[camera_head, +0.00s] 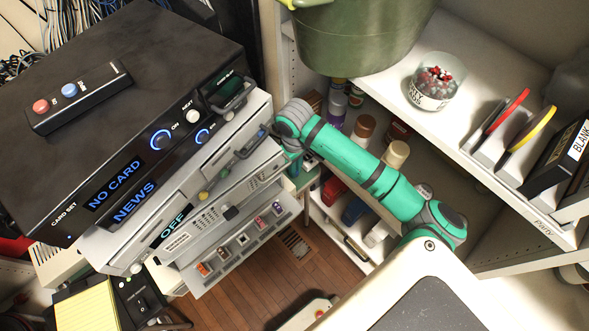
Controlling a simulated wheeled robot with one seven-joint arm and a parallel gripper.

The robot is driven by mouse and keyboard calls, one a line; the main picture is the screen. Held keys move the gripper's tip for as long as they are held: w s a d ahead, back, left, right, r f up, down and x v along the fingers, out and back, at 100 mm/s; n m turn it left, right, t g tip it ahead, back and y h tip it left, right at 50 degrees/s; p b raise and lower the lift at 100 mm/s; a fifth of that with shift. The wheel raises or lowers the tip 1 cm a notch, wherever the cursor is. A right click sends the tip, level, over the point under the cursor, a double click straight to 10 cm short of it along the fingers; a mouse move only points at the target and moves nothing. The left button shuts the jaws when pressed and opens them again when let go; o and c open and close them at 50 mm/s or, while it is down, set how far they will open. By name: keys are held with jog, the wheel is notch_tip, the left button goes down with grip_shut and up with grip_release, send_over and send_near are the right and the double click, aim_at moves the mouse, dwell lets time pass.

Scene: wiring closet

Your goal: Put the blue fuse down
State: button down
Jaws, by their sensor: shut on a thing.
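My teal arm reaches from the lower right to the right edge of the stacked black and grey equipment. My gripper (291,158) is at its far end, beside that edge, small and partly hidden behind my own wrist. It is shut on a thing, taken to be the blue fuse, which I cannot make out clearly. A grey fuse panel (228,272) sticks out low in the stack, below and left of my gripper. It bears several small coloured fuses (242,239), among them orange, purple and red ones. No blue one is clear among them.
A black unit (150,60) with lit displays tops the stack; a remote (78,97) lies on it. White shelves (440,120) at right hold a green bucket (360,35), a glass bowl (436,85) and discs in slots. Bottles (362,130) stand below. Wooden floor (320,265) shows between.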

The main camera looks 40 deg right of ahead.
jog(key=shift+w+f, duration=0.15)
jog(key=shift+f, duration=0.6)
jog(key=shift+s+d, duration=0.1)
jog(key=shift+s, duration=0.1)
jog(key=shift+a+f, duration=0.2)
jog(key=c, duration=1.8)
grip_release()
jog(key=shift+d, duration=0.1)
jog(key=shift+c, duration=0.2)
jog(key=shift+r, duration=0.15)
jog(key=shift+r, duration=3.8)
